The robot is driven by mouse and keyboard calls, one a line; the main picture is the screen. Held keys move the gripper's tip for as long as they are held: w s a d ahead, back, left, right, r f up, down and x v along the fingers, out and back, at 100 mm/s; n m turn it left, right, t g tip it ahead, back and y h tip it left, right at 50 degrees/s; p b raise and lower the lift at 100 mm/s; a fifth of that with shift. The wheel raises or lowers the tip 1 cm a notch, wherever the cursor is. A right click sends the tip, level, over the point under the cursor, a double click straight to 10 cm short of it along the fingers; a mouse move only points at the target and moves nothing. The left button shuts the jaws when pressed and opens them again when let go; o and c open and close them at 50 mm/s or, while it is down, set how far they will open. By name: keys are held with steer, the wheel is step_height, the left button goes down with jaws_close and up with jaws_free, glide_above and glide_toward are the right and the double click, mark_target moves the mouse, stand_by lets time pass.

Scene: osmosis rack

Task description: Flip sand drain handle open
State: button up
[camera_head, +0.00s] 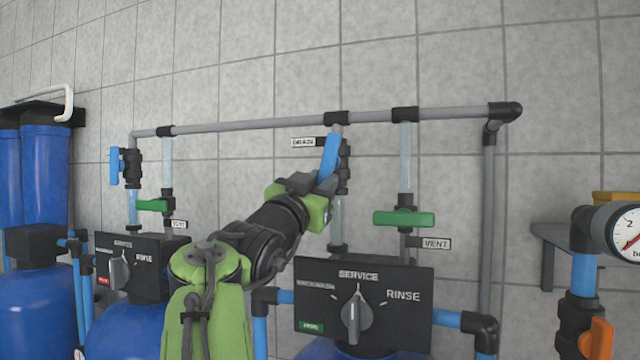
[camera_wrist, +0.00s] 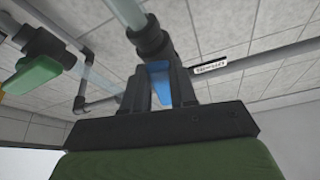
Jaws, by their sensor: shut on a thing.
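The blue drain handle (camera_head: 329,157) is on the pipe under the DRAIN label (camera_head: 304,142), in the middle of the head view. It is tilted, its top leaning slightly right. My gripper (camera_head: 318,183) is shut on the lower part of this handle. In the wrist view the blue handle (camera_wrist: 159,82) shows between the two dark fingers of my gripper (camera_wrist: 172,88). The dark valve body (camera_head: 344,165) is partly hidden behind the handle and gripper.
A green vent handle (camera_head: 404,218) lies level to the right, above a black control panel (camera_head: 363,305) with a dial. Another blue handle (camera_head: 115,166) stands upright at left, near a green one (camera_head: 152,205). A grey pipe (camera_head: 260,124) runs across above.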

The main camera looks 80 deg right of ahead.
jaws_close()
steer(key=n+t, duration=0.1)
steer(key=n, duration=0.1)
steer(key=s+n+t+b, duration=0.1)
steer(key=n, duration=0.1)
steer(key=shift+n+h, duration=0.3)
steer(key=o, duration=0.9)
jaws_free()
